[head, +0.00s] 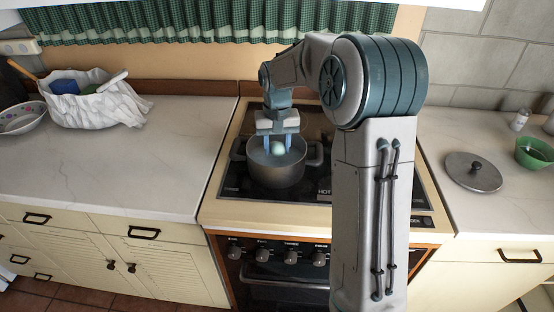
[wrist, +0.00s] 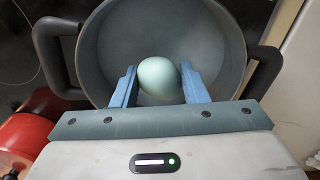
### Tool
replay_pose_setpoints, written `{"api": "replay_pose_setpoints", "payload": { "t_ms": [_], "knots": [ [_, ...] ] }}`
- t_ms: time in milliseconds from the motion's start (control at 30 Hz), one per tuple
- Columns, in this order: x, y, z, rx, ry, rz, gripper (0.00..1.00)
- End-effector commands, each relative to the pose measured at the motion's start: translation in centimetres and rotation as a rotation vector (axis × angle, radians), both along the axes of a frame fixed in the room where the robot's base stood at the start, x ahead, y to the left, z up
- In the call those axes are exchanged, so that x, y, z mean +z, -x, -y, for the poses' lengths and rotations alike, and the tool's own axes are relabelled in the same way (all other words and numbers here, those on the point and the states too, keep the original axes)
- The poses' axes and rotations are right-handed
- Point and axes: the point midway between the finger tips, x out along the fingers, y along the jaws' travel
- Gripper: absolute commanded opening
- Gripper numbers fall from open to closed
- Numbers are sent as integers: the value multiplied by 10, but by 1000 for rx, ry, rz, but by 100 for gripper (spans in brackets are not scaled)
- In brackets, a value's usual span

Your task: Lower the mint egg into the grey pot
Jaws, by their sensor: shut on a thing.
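The mint egg (wrist: 159,78) is pale green and sits between the two blue fingers of my gripper (wrist: 158,86) in the wrist view. My gripper (head: 279,146) is shut on the egg, which also shows in the head view (head: 278,148). The grey pot (head: 275,175) stands on the stove with a handle on each side. Its rim and wide inside show behind the egg in the wrist view (wrist: 112,40). The egg is over the pot's opening, apart from its walls. I cannot tell its exact height over the bottom.
A grey lid (head: 473,172) lies on the right counter, with a green bowl (head: 535,152) beside it. A white bag (head: 95,103) and a patterned bowl (head: 20,117) are on the left counter. A red object (wrist: 30,130) shows near the pot in the wrist view.

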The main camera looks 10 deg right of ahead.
Motion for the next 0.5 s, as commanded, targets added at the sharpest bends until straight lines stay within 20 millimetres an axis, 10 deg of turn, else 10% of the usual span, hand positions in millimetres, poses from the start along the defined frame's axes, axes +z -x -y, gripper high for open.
{"api": "replay_pose_setpoints", "payload": {
  "t_ms": [500],
  "knots": [
    [-9, 0, 0, 0, 0, 0, 29]
  ]
}}
